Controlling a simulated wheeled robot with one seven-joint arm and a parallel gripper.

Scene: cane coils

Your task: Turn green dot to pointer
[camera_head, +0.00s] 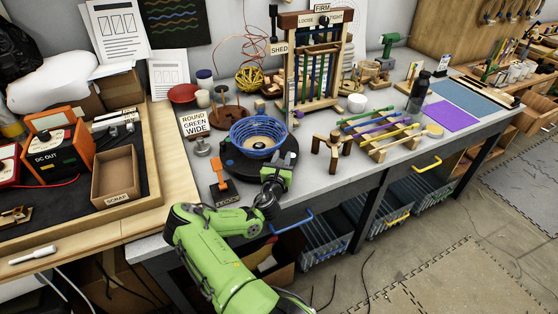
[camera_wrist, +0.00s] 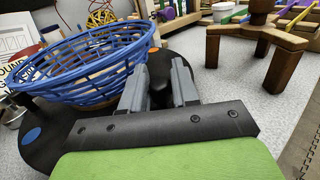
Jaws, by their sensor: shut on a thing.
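A round black turntable (camera_head: 236,166) stands on the grey bench and carries a blue woven basket (camera_head: 258,133). In the wrist view the turntable (camera_wrist: 62,118) shows a blue dot (camera_wrist: 32,136) near its left edge. I see no green dot in either view. An orange upright piece on a dark base (camera_head: 221,187), possibly the pointer, stands at the turntable's front left. My gripper (camera_head: 274,163) is at the turntable's front right, beside the basket. In the wrist view my gripper (camera_wrist: 160,88) is shut on a small dark part at the turntable's rim, mostly hidden between the fingers.
A "ROUND GREEN WIDE" card (camera_head: 195,122) stands left of the turntable. A wooden stool-like frame (camera_head: 327,150) stands close on the right, with a rack of coloured sticks (camera_head: 383,128) beyond. A wooden loom frame (camera_head: 317,65) stands behind. The bench's front edge is near.

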